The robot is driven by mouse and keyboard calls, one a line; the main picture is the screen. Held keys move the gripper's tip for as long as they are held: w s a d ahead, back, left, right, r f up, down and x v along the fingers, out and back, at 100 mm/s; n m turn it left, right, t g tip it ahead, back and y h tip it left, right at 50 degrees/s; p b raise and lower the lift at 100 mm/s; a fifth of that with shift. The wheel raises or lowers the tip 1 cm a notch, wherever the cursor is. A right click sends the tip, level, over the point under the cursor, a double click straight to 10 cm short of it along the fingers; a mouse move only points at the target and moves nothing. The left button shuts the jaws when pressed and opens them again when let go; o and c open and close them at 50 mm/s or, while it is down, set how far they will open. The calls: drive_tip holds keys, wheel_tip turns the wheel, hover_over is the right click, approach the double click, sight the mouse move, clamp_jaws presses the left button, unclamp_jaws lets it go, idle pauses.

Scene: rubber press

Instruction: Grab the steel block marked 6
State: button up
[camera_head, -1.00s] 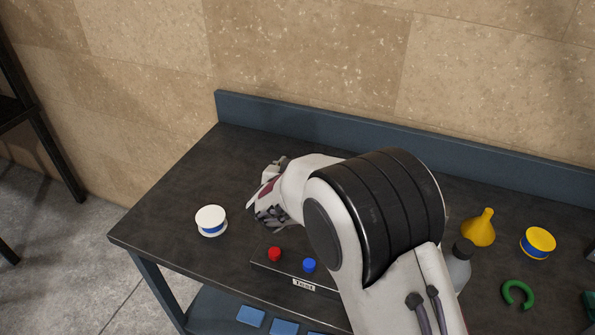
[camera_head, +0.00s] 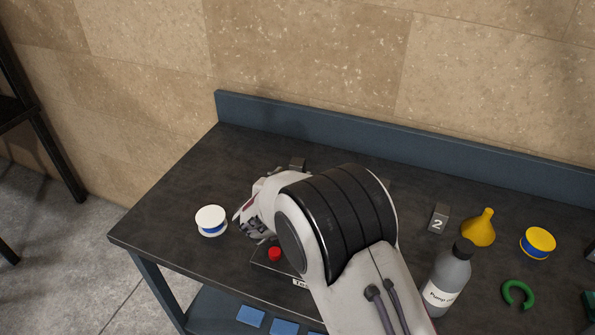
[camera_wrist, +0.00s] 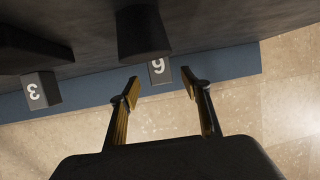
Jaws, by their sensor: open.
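The steel block marked 6 (camera_wrist: 158,70) shows in the wrist view, its numbered face partly covered by a dark block-like shape (camera_wrist: 143,34). My gripper (camera_wrist: 160,84) is open and empty, with its two fingertips apart to either side of the block in the picture; the block is not held. In the head view my gripper (camera_head: 250,221) is at the left part of the table, largely hidden by my arm. A dark block (camera_head: 297,163) shows just behind my arm there, its number not readable.
A block marked 3 (camera_wrist: 38,92) is left in the wrist view. In the head view, a block marked 2 (camera_head: 438,219), yellow funnel (camera_head: 480,229), bottle (camera_head: 447,278) and yellow spool (camera_head: 537,243) stand right. A white spool (camera_head: 211,221) and red button (camera_head: 274,254) are near my gripper.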

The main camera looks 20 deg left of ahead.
sight(298, 168)
drive_tip(key=shift+x, duration=0.8)
drive_tip(key=shift+x, duration=2.6)
clamp_jaws()
drive_tip(key=shift+r, duration=0.15)
